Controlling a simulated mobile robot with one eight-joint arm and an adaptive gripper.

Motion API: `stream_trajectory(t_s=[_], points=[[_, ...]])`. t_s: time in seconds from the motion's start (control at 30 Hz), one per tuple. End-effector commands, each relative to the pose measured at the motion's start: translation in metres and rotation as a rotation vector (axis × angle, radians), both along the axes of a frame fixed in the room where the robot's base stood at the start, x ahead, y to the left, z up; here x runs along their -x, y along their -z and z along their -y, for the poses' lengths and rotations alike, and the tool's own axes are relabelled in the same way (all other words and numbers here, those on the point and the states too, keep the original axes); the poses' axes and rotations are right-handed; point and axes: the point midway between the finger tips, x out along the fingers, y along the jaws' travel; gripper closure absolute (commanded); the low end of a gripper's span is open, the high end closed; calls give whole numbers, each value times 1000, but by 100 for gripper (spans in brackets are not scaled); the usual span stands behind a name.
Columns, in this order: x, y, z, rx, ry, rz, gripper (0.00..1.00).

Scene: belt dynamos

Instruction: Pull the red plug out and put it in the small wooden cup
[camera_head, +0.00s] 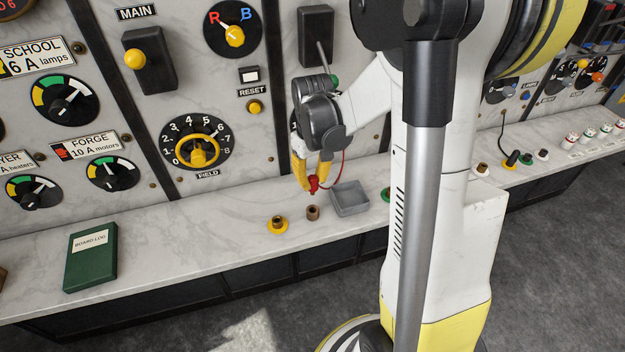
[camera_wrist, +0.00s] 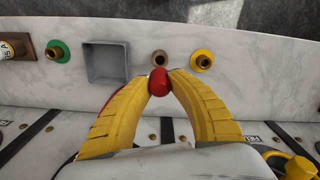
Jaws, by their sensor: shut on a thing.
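The red plug (camera_head: 313,184) is between the yellow fingertips of my gripper (camera_head: 312,178), above the marble ledge, with a red cord running up from it toward the panel. In the wrist view my gripper (camera_wrist: 159,82) is shut on the red plug (camera_wrist: 158,80). A small brown wooden cup (camera_head: 313,212) stands on the ledge, just in front of and below the plug. It also shows in the wrist view (camera_wrist: 160,58), just beyond the plug. The plug is apart from the cup, and its lower end is hard to make out.
A grey square tray (camera_head: 350,199) sits right of the cup and a yellow round socket (camera_head: 278,225) sits left of it. A green socket (camera_wrist: 57,51) lies past the tray. A green board log book (camera_head: 91,257) lies at left. The panel with dials rises behind.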

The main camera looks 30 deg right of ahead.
Motion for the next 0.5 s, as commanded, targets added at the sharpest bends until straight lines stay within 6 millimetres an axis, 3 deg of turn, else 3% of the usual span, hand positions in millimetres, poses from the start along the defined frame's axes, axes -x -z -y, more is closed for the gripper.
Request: stream_trajectory(t_s=[0.5], points=[[0,46,0,0,0,0,100]])
